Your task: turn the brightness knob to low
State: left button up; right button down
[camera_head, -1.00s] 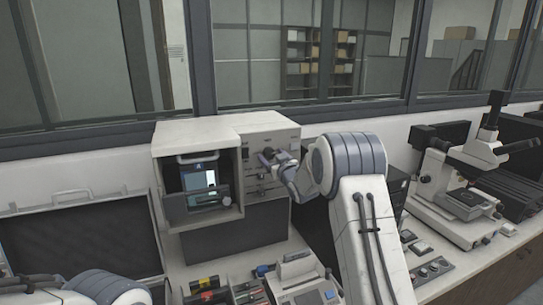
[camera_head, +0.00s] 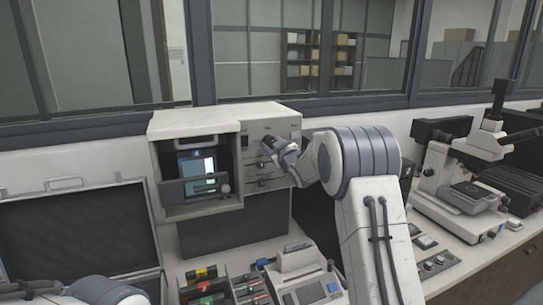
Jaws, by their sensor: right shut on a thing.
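The pale boxy machine (camera_head: 225,117) stands on the bench at the centre, with a control panel (camera_head: 286,130) on its right front. My right gripper (camera_head: 268,146) is at the upper part of this panel, shut on a knob there. The gripper hides the knob, so its pointer and setting cannot be seen. The panel lettering is too small to read. Smaller controls (camera_head: 262,182) sit lower on the panel. My left arm shows only at the lower left edge; its gripper is out of view.
A framed window with a lit screen (camera_head: 197,170) is left of the panel. An open dark case (camera_head: 80,238) lies at the left. Trays with coloured items (camera_head: 207,285) and a small keyed device (camera_head: 309,292) are in front. A microscope (camera_head: 465,180) stands at the right.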

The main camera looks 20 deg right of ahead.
jog(key=n+b, duration=1.2)
jog(key=shift+f, duration=0.15)
jog(key=n+b, duration=0.2)
jog(key=n, duration=0.1)
jog(key=shift+n, duration=0.3)
jog(key=n+b, duration=0.1)
jog(key=n, duration=0.3)
jog(key=shift+n+b, duration=0.3)
jog(key=shift+b, duration=0.1)
jog(key=n+b, duration=0.1)
jog(key=n, duration=0.3)
jog(key=shift+n+b, duration=0.75)
jog(key=shift+n, duration=1.35)
